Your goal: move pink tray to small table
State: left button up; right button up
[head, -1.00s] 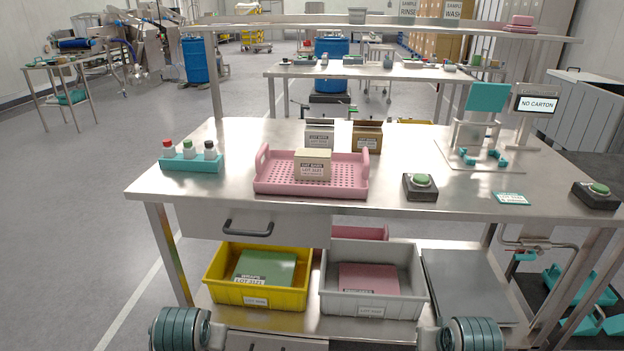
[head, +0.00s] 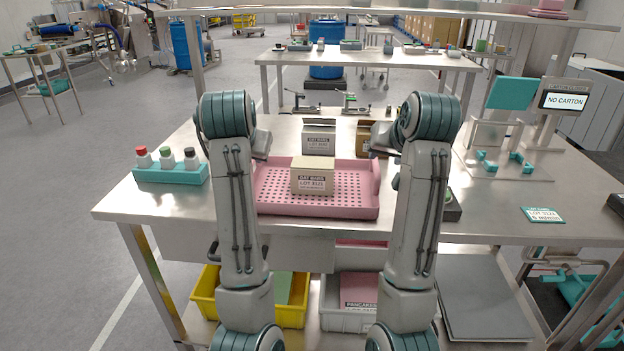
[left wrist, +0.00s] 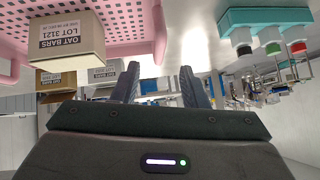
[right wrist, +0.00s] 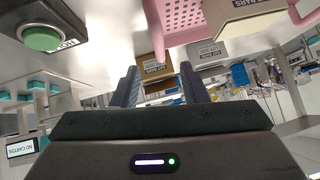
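The pink tray (head: 330,205), a perforated tray with raised end handles, lies flat on the steel workbench. An oat bars carton (head: 312,178) stands in it. My left gripper (head: 262,142) is above the tray's left end and my right gripper (head: 384,142) is near its right end. Both have fingers apart and nothing between them in the wrist views. The tray also shows in the left wrist view (left wrist: 130,22) and the right wrist view (right wrist: 184,18). My forearms hide parts of the tray. A small steel table (head: 50,48) stands at the far left.
A teal rack of capped bottles (head: 170,172) is left of the tray. More cartons (head: 318,138) stand behind it. A green button box (right wrist: 42,38) is to its right, and a carton fixture (head: 505,160) farther right. Open floor (head: 75,160) lies to the left.

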aim_at(377, 165)
pick_arm(q)
jog(key=x, duration=1.1)
jog(key=shift+f, duration=0.1)
pick_arm(e)
jog(key=x, duration=1.1)
pick_arm(q)
jog(key=shift+s, duration=0.1)
grip_shut()
pick_arm(e)
grip_shut()
